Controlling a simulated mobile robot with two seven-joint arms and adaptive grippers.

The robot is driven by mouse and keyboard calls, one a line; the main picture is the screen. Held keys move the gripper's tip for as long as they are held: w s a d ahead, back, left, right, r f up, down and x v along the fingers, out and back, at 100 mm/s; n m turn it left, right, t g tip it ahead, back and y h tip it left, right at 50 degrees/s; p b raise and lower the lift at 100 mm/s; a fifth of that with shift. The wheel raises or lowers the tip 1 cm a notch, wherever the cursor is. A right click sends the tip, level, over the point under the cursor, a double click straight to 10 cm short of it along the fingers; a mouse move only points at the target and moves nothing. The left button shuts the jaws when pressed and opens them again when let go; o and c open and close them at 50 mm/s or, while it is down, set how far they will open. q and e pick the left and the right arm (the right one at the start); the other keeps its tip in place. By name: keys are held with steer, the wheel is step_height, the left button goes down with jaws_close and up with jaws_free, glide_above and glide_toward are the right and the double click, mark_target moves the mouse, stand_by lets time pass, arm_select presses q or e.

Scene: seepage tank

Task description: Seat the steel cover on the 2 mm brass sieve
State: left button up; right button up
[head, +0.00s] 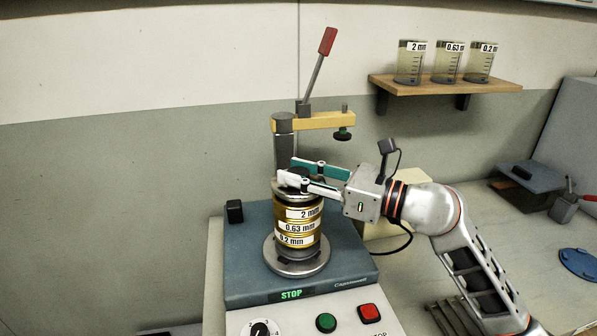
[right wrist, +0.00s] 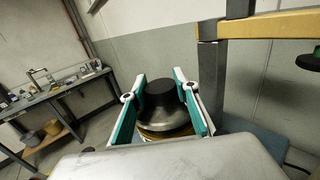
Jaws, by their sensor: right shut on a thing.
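The steel cover (head: 284,187) with its black knob is at the top of the brass sieve stack. In the right wrist view the cover (right wrist: 168,116) sits between the two fingers, over a brass rim (right wrist: 146,136). The 2 mm brass sieve (head: 302,213) is the top one, above the 0.63 mm sieve (head: 298,227) and the 0.2 mm sieve (head: 295,240). My right gripper (head: 295,173) is shut on the cover from the right. The fingers partly hide the cover, and I cannot tell whether it is flush on the rim. My left gripper is not in view.
The stack stands on the round steel plate (head: 290,267) of a blue-grey shaker (head: 242,273) reading STOP. Behind it rises a clamp post with a yellow arm (head: 322,120) and red lever (head: 326,42). A shelf (head: 445,86) with three labelled beakers is at upper right.

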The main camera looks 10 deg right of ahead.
steer(key=shift+f+b, duration=0.45)
steer(key=shift+f, duration=0.25)
steer(key=o, duration=1.3)
steer(key=v, duration=1.2)
steer(key=shift+s, duration=0.1)
